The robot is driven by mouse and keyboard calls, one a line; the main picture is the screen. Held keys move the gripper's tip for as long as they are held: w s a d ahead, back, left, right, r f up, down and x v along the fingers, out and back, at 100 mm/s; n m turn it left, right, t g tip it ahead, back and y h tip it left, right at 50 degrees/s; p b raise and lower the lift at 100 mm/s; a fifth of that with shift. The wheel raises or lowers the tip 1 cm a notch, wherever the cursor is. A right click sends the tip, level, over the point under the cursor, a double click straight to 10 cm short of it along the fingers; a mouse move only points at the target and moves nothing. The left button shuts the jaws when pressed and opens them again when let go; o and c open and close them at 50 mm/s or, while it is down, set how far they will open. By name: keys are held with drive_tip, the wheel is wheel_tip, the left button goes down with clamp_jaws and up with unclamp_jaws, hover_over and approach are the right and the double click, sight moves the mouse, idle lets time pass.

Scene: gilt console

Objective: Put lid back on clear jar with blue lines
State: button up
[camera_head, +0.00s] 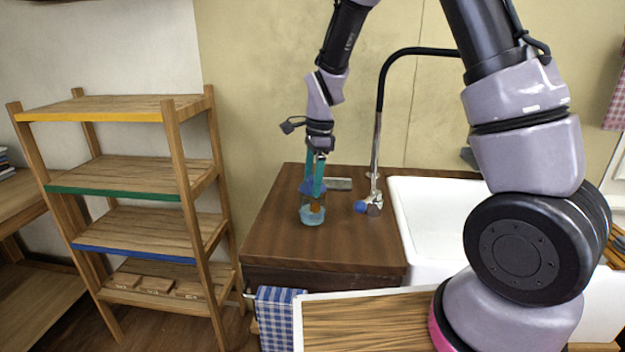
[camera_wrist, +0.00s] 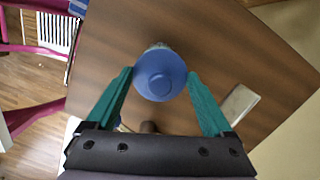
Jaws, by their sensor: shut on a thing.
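A round blue lid (camera_head: 306,187) is at the jar's mouth. My gripper (camera_head: 314,186) points down from above, its teal fingers shut on the lid. In the wrist view the lid (camera_wrist: 160,73) lies between the tips of my gripper (camera_wrist: 160,76) and hides most of the jar; only a pale bit of the jar (camera_wrist: 158,46) shows past it. I cannot tell whether the lid is seated on the rim or just above it.
The tall black faucet (camera_head: 378,110) rises close to the right of the jar, with the white sink (camera_head: 430,220) beyond it. A flat grey piece (camera_head: 338,184) lies behind the jar. The counter (camera_head: 280,235) is bare to the left and front. A wooden shelf (camera_head: 140,170) stands left.

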idle(0.3)
drive_tip(key=o, duration=1.1)
drive_tip(key=shift+r, duration=0.15)
drive_tip(key=shift+r, duration=3.35)
clamp_jaws()
drive_tip(key=shift+f, duration=0.25)
drive_tip(key=shift+f, duration=1.9)
